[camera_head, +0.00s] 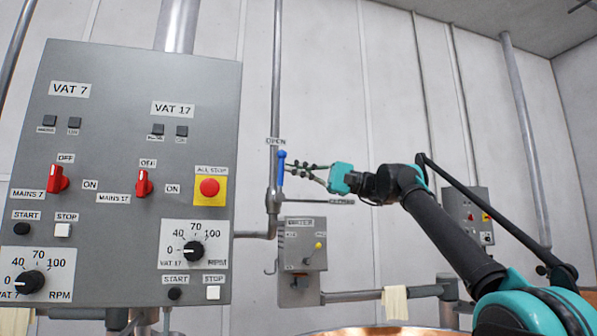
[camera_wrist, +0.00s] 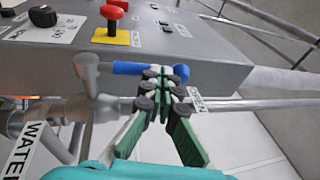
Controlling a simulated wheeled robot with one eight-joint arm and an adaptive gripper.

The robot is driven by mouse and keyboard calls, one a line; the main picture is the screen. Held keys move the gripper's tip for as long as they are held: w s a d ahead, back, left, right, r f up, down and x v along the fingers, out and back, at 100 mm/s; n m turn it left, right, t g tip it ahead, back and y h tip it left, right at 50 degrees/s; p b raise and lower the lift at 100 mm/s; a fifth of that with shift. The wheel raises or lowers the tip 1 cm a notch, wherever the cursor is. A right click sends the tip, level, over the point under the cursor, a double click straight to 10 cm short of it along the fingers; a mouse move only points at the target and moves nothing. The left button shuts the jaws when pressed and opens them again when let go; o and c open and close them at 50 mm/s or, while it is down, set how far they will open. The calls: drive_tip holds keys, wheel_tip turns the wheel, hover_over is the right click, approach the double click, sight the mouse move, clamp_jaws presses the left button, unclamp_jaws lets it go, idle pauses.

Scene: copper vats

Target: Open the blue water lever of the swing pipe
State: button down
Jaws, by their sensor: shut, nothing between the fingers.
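The blue water lever (camera_head: 281,168) stands upright along the vertical swing pipe (camera_head: 275,90) in the head view, its upper end just below the OPEN label (camera_head: 276,141). In the wrist view the blue lever (camera_wrist: 135,68) lies across the picture, alongside the pipe (camera_wrist: 255,102), and points towards the OPEN label (camera_wrist: 195,104). My gripper (camera_head: 291,167) is beside the lever on its right. In the wrist view my gripper (camera_wrist: 160,72) is shut and empty, with its fingertips overlapping the lever and hiding part of it. I cannot tell whether they touch it.
A large grey control panel (camera_head: 135,90) with red switches and a red stop button (camera_head: 209,187) stands left of the pipe. A small grey box (camera_head: 303,240) with a yellow knob sits below the lever. A copper vat rim (camera_head: 375,331) shows at the bottom.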

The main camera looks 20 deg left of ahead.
idle(0.7)
drive_tip(key=v, duration=1.1)
drive_tip(key=shift+w+d, duration=0.15)
drive_tip(key=shift+d, duration=0.2)
drive_tip(key=shift+f, duration=0.1)
